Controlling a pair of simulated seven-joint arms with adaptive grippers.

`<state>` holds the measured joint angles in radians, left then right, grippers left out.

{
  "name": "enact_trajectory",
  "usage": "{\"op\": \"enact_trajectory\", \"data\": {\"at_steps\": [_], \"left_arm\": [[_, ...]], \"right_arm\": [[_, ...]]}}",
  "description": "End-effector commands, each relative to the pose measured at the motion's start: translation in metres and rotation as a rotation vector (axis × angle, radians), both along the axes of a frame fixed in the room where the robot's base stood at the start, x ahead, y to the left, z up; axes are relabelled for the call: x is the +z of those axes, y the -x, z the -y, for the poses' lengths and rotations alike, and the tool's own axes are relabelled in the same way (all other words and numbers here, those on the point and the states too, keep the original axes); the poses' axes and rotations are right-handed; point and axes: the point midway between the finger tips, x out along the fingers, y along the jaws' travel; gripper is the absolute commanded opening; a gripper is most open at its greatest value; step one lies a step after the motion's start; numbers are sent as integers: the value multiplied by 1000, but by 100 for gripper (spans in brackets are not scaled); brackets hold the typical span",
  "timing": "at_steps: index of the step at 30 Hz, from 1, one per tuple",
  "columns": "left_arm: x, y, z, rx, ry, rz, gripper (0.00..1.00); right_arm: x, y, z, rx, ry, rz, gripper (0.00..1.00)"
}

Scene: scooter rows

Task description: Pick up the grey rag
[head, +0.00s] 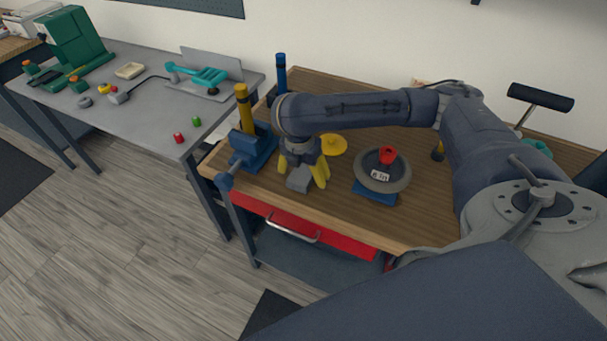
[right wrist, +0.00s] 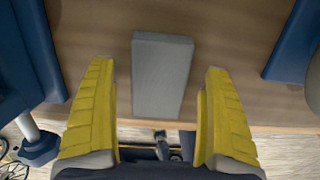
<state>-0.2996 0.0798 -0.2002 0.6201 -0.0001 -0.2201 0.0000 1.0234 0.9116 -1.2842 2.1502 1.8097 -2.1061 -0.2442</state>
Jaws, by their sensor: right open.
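The grey rag (head: 298,179) is a flat, block-like folded piece on the wooden workbench, near its front edge. In the right wrist view the rag (right wrist: 162,78) lies between the lines of the two yellow fingers, with its long side running away from the camera. My right gripper (head: 304,174) is open, points down and is over the rag. In the right wrist view the fingers (right wrist: 159,66) are apart, with a gap on each side of the rag. I cannot tell the exact height of the fingertips above the bench. My left gripper is not in view.
A blue vise (head: 252,150) stands close left of the gripper. A grey wheel (head: 384,171) on a blue stand, with a red part in it, is to the right. A yellow disc (head: 334,145) lies behind. A red drawer (head: 330,234) is under the bench's front edge.

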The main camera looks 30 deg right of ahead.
Motion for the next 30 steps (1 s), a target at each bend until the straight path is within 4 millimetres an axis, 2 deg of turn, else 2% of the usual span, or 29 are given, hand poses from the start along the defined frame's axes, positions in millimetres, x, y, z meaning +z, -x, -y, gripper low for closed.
{"op": "enact_trajectory", "data": {"at_steps": [3, 17, 30], "left_arm": [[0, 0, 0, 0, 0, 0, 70], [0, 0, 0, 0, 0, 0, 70], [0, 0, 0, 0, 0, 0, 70]], "right_arm": [[0, 0, 0, 0, 0, 0, 85], [0, 0, 0, 0, 0, 0, 32], [5, -1, 0, 1, 0, 3, 32]]}}
